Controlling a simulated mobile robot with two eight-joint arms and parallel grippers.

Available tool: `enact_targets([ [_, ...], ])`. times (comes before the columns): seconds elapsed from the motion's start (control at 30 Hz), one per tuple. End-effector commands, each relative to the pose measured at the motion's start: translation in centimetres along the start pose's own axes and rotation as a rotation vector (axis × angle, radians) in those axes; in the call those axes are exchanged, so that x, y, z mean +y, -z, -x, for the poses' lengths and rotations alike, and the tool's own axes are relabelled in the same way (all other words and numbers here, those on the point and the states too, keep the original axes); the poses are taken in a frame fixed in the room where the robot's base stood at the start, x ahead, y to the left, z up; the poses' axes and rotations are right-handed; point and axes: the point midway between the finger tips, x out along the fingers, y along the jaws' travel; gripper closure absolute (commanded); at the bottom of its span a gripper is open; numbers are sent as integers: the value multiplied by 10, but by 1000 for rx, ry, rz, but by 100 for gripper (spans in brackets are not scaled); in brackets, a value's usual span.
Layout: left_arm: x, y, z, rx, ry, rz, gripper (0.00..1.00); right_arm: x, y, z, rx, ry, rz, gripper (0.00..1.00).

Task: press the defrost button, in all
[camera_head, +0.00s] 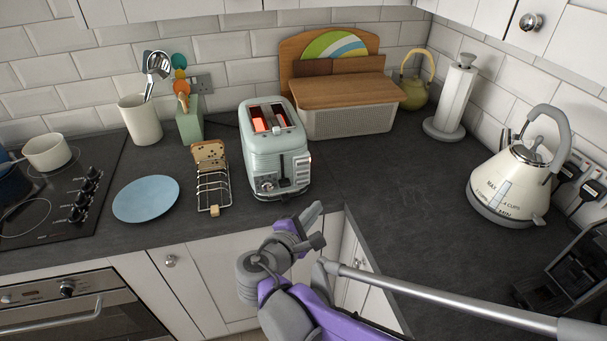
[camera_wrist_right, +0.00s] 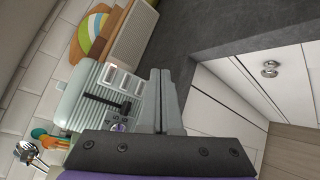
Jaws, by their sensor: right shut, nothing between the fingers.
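The pale green toaster (camera_head: 262,143) stands on the worktop with its slots glowing orange-red. Its front panel with dial and dark lever faces the worktop's front edge. In the wrist view the toaster (camera_wrist_right: 80,101) lies left of my fingers, with a row of pale buttons (camera_wrist_right: 121,79), the lever (camera_wrist_right: 126,107) and a dial (camera_wrist_right: 118,126). I cannot read which button is defrost. My right gripper (camera_head: 317,224) is shut and empty, in front of and below the toaster; its fingers (camera_wrist_right: 160,75) appear apart from the panel and partly cover its edge. My left gripper is not in view.
A toast rack (camera_head: 213,190) with a bread slice stands just left of the toaster, beside a blue plate (camera_head: 147,198). A bread bin (camera_head: 345,121) is behind. A kettle (camera_head: 510,180) stands at right. The worktop between toaster and kettle is clear.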

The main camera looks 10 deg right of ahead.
Motion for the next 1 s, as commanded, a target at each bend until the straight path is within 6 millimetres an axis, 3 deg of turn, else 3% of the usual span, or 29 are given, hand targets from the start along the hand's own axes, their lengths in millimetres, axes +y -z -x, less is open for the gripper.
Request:
enact_targets([
  [0.17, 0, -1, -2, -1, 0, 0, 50, 4, 4, -6, -1, 1, -1, 100],
  [0.7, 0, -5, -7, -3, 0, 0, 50, 39, 39, -54, 0, 2, -2, 100],
  [1.0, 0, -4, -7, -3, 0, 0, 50, 44, 44, -62, 0, 2, -2, 100],
])
